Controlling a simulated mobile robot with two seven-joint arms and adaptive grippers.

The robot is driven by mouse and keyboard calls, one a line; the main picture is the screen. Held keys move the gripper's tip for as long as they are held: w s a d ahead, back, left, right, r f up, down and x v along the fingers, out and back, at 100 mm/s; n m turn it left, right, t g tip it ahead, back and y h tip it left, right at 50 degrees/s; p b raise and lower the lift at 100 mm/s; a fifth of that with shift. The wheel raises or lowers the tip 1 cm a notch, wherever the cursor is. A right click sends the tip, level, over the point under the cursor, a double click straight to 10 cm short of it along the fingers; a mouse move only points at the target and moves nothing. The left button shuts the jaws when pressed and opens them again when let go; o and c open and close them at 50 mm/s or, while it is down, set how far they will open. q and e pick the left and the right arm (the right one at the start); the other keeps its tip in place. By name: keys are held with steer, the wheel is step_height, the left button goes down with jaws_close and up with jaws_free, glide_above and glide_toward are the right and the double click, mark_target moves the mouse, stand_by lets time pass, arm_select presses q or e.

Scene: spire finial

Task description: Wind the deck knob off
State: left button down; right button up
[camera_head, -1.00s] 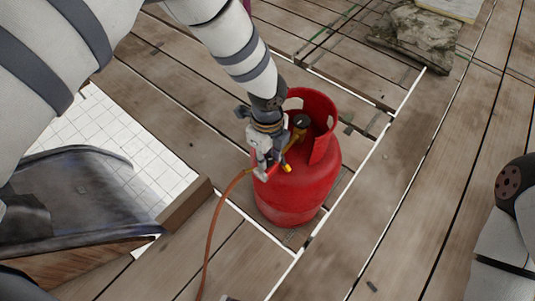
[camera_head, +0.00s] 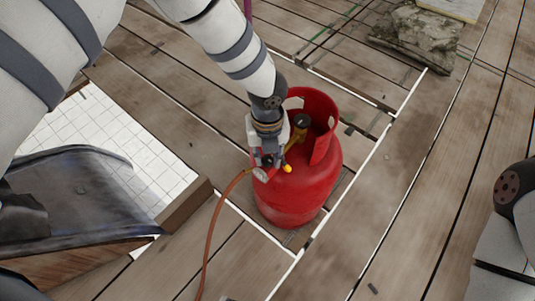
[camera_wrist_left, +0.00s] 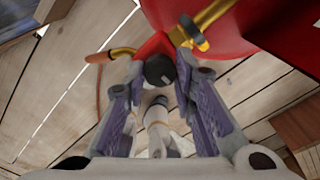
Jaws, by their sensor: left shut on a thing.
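The deck knob (camera_wrist_left: 159,71) is a small dark round knob on a red fitting (camera_wrist_left: 153,46), seen in the left wrist view. The fitting joins a brass valve (camera_wrist_left: 208,20) on a red gas cylinder (camera_head: 300,192), which stands upright on the planks. My left gripper (camera_head: 268,163) points down at the cylinder's near left side in the head view. In the left wrist view its fingers (camera_wrist_left: 160,82) are on both sides of the knob, shut on it. The head view hides the knob behind the gripper. My right gripper is out of view.
An orange hose (camera_head: 212,226) runs from the fitting down across the planks. The cylinder's red collar (camera_head: 322,110) rises beside the gripper. A dark curved seat-like thing (camera_head: 80,200) stands at left by white tiles (camera_head: 150,150). A stone (camera_head: 420,35) lies at back right. Planks on the right are clear.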

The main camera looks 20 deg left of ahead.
mark_target(267, 159)
arm_select(q)
steer(key=shift+m, duration=0.3)
stand_by(0.4)
steer(key=c, duration=1.3)
jaws_free()
steer(key=shift+r, duration=0.1)
step_height(267, 159, up, 12)
steer(key=shift+f, duration=0.1)
